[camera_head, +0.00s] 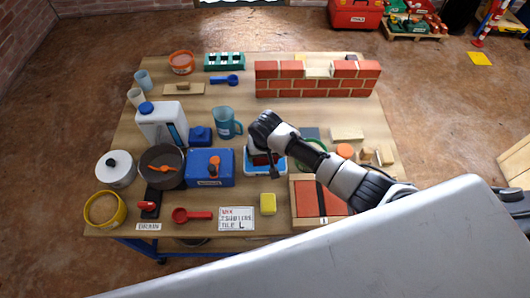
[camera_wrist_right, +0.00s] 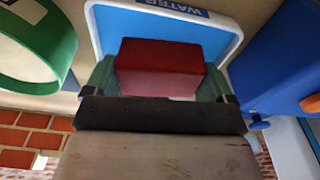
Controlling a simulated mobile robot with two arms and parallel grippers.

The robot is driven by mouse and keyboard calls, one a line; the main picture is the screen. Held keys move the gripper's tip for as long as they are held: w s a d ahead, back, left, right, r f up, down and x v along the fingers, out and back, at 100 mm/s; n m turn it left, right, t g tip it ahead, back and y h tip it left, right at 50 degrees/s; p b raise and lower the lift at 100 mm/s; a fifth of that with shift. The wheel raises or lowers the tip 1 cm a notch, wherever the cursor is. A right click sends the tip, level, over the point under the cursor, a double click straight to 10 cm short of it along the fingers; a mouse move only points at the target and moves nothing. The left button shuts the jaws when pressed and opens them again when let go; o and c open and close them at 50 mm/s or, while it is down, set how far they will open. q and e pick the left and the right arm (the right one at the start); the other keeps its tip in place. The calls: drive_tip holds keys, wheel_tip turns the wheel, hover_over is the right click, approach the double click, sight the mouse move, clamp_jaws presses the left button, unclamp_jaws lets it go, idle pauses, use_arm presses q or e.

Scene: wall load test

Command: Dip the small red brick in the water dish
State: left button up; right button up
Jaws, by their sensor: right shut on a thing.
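The water dish (camera_head: 255,172) is a blue and white tray near the middle of the table; in the right wrist view its rim (camera_wrist_right: 108,32) carries a WATER label. My right gripper (camera_wrist_right: 160,80) is shut on the small red brick (camera_wrist_right: 160,58), with a finger at each side. In the head view the gripper (camera_head: 264,160) is over the dish, and the brick is mostly hidden by the wrist. The brick appears within the dish's outline; its lower part looks paler, but I cannot tell how deep it sits. My left gripper is not in view.
A blue box (camera_head: 222,177) with an orange part stands close left of the dish. A green ring (camera_head: 321,150) is close on the right. A brick wall (camera_head: 318,90) stands behind. A yellow sponge (camera_head: 268,204) and red-brown panel (camera_head: 308,203) lie in front.

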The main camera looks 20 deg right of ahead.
drive_tip(key=shift+f+b, duration=0.3)
drive_tip(key=shift+f, duration=0.25)
idle(0.5)
idle(0.5)
drive_tip(key=o, duration=0.6)
